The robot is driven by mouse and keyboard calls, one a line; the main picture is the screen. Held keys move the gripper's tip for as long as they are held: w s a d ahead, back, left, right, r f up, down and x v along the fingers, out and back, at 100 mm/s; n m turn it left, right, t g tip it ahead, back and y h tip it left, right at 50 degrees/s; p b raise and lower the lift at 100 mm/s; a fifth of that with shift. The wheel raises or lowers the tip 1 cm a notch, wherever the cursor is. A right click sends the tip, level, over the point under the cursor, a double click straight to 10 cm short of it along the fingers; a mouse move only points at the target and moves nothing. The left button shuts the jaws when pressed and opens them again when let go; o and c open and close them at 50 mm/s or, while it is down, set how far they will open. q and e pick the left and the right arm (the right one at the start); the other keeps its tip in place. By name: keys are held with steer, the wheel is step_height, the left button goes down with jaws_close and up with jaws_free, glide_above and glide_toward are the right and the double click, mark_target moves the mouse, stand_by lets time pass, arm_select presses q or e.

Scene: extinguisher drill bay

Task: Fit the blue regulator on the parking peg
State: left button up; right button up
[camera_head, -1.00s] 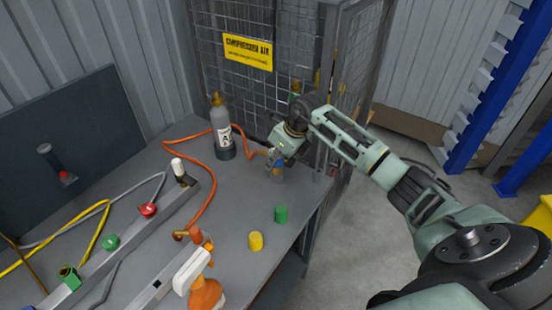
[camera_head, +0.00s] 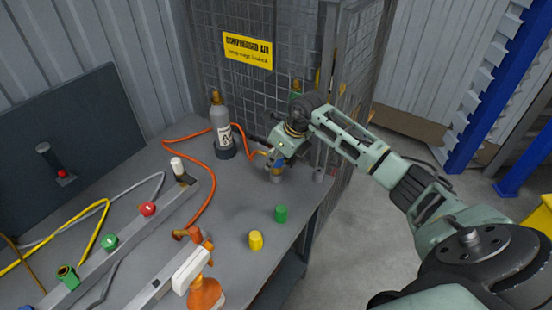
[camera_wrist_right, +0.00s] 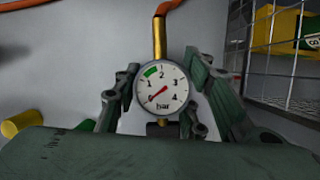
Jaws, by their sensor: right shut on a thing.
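My right gripper (camera_head: 277,168) is low over the far right part of the grey bench. Its fingers stand on both sides of a regulator with a round white dial (camera_wrist_right: 161,89) marked "bar", and it is shut on it. A brass stem and an orange hose run up from the dial in the right wrist view. No blue shows on the regulator; its body is mostly hidden by the gripper. A short grey post (camera_head: 319,174) stands at the bench's right edge, just right of the gripper; I cannot tell whether it is the parking peg. My left gripper is out of view.
A grey gas bottle (camera_head: 219,128) stands left of the gripper, with the orange hose (camera_head: 213,180) around it. Green (camera_head: 281,214) and yellow (camera_head: 255,240) caps, a spray bottle (camera_head: 203,290) and metal rails lie nearer. A mesh cage (camera_head: 240,95) closes the back.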

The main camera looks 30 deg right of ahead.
steer(key=shift+f+b, duration=0.35)
steer(key=shift+f, duration=0.1)
stand_by(0.3)
steer(key=o, duration=1.2)
steer(key=shift+o, duration=0.3)
steer(key=v, duration=1.2)
